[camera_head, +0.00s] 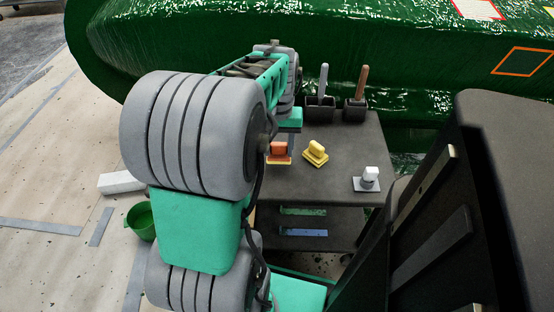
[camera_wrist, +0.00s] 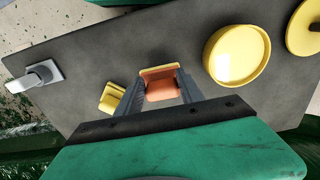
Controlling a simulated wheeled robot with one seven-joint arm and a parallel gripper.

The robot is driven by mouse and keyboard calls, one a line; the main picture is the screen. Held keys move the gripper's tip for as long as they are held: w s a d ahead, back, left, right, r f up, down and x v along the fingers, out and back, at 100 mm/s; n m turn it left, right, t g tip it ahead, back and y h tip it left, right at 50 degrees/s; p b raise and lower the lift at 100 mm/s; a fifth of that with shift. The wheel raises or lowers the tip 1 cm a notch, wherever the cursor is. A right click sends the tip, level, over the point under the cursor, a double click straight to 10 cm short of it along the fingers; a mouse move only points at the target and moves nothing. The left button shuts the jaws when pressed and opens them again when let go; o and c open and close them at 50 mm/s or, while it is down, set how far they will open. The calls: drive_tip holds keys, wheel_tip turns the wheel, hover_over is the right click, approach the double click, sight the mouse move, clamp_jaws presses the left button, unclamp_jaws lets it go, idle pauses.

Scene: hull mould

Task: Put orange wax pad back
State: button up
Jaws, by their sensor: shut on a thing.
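The orange wax pad (camera_head: 278,148) is an orange block on a flat yellowish base, over the left part of the dark cart top (camera_head: 345,142). In the wrist view the orange pad (camera_wrist: 162,90) sits between the two fingers of my gripper (camera_wrist: 160,84), which is shut on it. The pad appears level and low over the cart top; I cannot tell whether it touches. In the head view my arm hides most of the gripper. A yellow pad (camera_head: 316,153) lies just right of the orange one; it also shows in the wrist view (camera_wrist: 112,97).
A white-and-grey pad (camera_head: 367,178) stands near the cart's right edge. Two dark holders (camera_head: 320,107) with upright handles stand at the back. The wrist view shows a round yellow dish (camera_wrist: 238,54) and a yellow disc (camera_wrist: 304,28). The green hull mould (camera_head: 390,50) rises behind the cart.

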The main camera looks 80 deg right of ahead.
sight(277, 157)
drive_tip(key=f, duration=0.1)
drive_tip(key=f+b, duration=0.1)
drive_tip(key=f, duration=0.1)
drive_tip(key=shift+w+a+f, duration=0.1)
drive_tip(key=shift+w+f, duration=0.1)
drive_tip(key=shift+f, duration=0.05)
drive_tip(key=shift+f, duration=0.1)
drive_tip(key=o, duration=1.2)
